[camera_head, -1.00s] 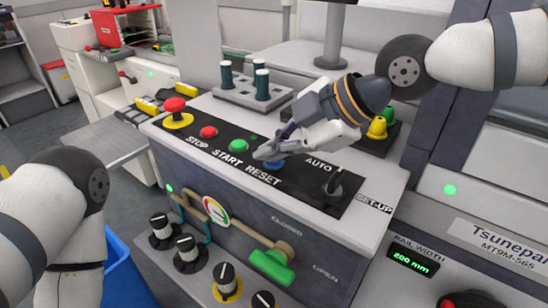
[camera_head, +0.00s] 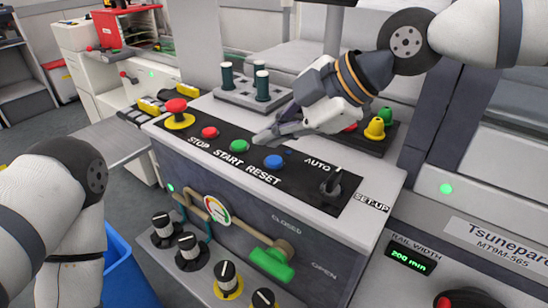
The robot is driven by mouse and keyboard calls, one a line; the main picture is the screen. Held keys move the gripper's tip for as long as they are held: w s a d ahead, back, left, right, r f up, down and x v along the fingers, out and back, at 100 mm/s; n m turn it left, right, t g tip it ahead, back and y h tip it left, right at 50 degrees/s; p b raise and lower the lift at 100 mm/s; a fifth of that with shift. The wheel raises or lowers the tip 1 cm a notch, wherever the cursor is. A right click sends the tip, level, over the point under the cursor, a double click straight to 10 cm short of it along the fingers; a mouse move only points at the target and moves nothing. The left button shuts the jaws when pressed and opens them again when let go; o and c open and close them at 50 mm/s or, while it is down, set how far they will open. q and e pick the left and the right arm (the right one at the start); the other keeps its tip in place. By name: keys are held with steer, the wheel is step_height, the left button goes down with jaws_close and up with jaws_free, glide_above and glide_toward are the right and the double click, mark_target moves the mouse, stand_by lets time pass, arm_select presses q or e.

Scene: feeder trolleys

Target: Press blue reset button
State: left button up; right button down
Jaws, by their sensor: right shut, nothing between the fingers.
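The blue reset button (camera_head: 273,161) sits on the black control strip (camera_head: 307,178) above the RESET label and is in full view. My right gripper (camera_head: 258,138) is shut and empty. Its fingertips are above and behind the strip, between the green start button (camera_head: 239,145) and the blue button, apart from the blue button in the picture. My left arm shows at the left edge, but its gripper is out of view.
On the strip are a red stop button (camera_head: 209,132), a red mushroom button (camera_head: 177,112) and a black AUTO/SET-UP selector (camera_head: 331,184). A grey block (camera_head: 237,93) with dark green pegs stands behind. Yellow and green knobs (camera_head: 376,128) are at right. A green-handled valve (camera_head: 270,262) is below.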

mark_target(273, 163)
steer(key=shift+r, duration=1.85)
arm_select(q)
steer(key=shift+w+r, duration=0.45)
